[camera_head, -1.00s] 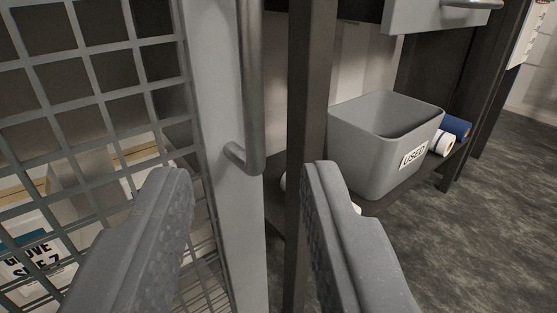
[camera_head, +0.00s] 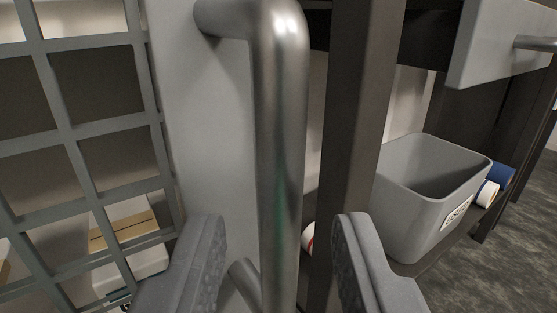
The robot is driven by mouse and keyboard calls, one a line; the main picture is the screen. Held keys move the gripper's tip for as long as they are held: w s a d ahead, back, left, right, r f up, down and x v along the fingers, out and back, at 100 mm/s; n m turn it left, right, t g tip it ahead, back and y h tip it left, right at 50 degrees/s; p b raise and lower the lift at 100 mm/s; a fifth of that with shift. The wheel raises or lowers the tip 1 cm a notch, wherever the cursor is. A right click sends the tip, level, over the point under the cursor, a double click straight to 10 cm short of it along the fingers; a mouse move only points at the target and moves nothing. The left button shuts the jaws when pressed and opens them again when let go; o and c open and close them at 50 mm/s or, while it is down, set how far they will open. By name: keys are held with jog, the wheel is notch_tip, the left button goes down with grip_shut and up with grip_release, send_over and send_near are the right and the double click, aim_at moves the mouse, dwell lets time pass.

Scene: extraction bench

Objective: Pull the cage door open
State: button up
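The cage door (camera_head: 205,130) has a grey frame and a wire grid on the left of the view. Its metal bar handle (camera_head: 281,150) stands upright near the middle, with its upper bend at the top and its lower mount partly hidden behind my left finger. My gripper (camera_head: 280,250) is open. Its two fingers stand apart on either side of the handle's lower part, with visible space between the bar and each finger. The door looks closed beside a dark post.
The dark post (camera_head: 358,110) stands close behind the right finger. A grey bin (camera_head: 412,205) sits on a low shelf at the right, with blue and white rolls beside it. A drawer front (camera_head: 500,45) with a handle is at the upper right. Boxes (camera_head: 125,232) show behind the grid.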

aim_at(277, 235)
jog(key=shift+w+f+b, duration=0.15)
jog(key=shift+w+b, duration=0.15)
jog(key=shift+w, duration=0.9)
jog(key=shift+w+a, duration=0.1)
jog(key=shift+w, duration=0.35)
